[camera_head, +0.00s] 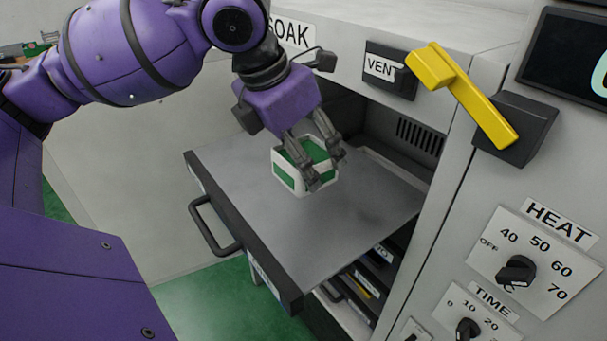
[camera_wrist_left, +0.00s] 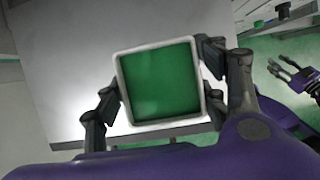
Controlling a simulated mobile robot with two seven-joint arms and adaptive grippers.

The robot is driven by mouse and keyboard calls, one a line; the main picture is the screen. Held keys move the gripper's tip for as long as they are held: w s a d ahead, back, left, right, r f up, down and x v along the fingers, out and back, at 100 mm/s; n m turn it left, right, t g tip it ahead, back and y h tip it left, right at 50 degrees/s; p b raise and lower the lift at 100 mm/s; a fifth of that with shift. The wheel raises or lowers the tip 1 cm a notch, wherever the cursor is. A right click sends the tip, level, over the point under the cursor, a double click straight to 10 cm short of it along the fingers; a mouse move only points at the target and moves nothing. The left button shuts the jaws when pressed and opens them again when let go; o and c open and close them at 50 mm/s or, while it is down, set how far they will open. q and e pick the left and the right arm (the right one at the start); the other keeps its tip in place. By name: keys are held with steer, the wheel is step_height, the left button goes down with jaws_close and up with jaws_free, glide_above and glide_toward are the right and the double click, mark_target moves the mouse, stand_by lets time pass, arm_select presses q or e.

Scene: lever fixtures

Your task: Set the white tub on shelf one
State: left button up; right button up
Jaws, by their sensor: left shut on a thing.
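The white tub (camera_head: 288,176) has green panels and a white frame. My left gripper (camera_head: 316,165) is shut on it, with a finger on either side. The tub is over the middle of a grey pulled-out shelf (camera_head: 240,165) with a black front; I cannot tell whether it touches the shelf. In the left wrist view the tub (camera_wrist_left: 160,85) shows as a green square with a white rim between the fingers. The label on the shelf's front is too oblique to read. My right gripper (camera_wrist_left: 286,72) shows at the right of the left wrist view, empty, fingers apart.
A black handle (camera_head: 212,228) sticks out from the shelf's front. Lower shelves (camera_head: 365,285) with labels sit beneath it. A yellow lever (camera_head: 462,92) on a black mount is at the upper right, above the HEAT (camera_head: 517,270) and TIME (camera_head: 468,329) knobs. The shelf around the tub is clear.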

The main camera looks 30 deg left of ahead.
arm_select(q)
steer(key=f, duration=0.1)
steer(key=w+a+f, duration=0.1)
steer(key=w+f, duration=0.1)
steer(key=shift+a, duration=0.35)
steer(key=f, duration=0.4)
steer(key=shift+w+a, duration=0.2)
steer(key=shift+r, duration=0.15)
steer(key=o, duration=1.3)
steer(key=shift+c, duration=0.2)
